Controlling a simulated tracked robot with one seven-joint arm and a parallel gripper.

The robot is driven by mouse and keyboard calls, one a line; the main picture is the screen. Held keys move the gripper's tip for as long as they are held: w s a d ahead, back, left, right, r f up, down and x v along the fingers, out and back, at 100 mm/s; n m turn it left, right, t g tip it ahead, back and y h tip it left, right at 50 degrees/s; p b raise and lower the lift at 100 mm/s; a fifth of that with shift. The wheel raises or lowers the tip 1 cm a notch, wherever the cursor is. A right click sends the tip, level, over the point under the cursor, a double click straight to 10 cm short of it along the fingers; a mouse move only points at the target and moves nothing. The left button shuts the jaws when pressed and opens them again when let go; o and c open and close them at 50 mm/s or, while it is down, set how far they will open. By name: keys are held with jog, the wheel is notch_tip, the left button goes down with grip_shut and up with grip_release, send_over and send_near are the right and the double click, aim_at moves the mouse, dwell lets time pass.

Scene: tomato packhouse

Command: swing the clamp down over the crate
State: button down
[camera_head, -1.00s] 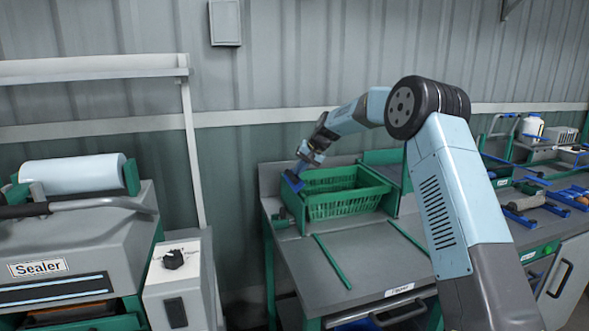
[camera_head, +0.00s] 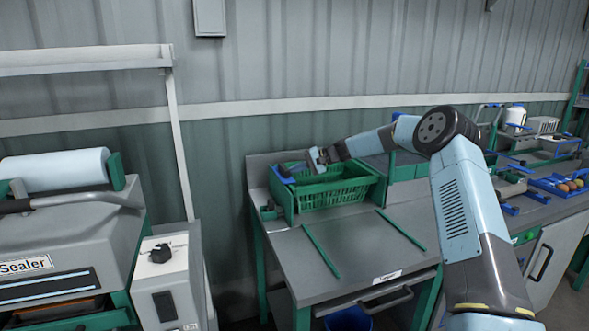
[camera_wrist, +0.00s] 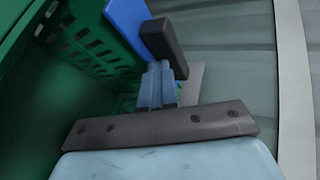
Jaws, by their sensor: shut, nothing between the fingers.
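The green slatted crate (camera_head: 345,197) sits at the back of the grey bench. It also fills the left of the wrist view (camera_wrist: 85,45). The clamp (camera_head: 284,171), a blue bar with a dark grip, is at the crate's left end, near its rim. In the wrist view its blue bar (camera_wrist: 126,24) and dark block (camera_wrist: 165,41) lie just beyond my fingertips. My gripper (camera_head: 314,160) is shut and empty, above the crate's left part, close to the clamp. In the wrist view my fingers (camera_wrist: 157,82) point at the dark block; whether they touch it I cannot tell.
Two green rails (camera_head: 321,251) lie on the bench (camera_head: 360,245) before the crate, with clear surface between them. The sealer machine (camera_head: 60,240) stands at the left. A further bench (camera_head: 535,205) with trays and tools is at the right. A corrugated wall is close behind.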

jog(key=shift+d+f, duration=0.2)
jog(key=shift+f, duration=0.2)
dwell(0.3)
jog(key=v, duration=0.7)
jog(key=shift+r, duration=0.4)
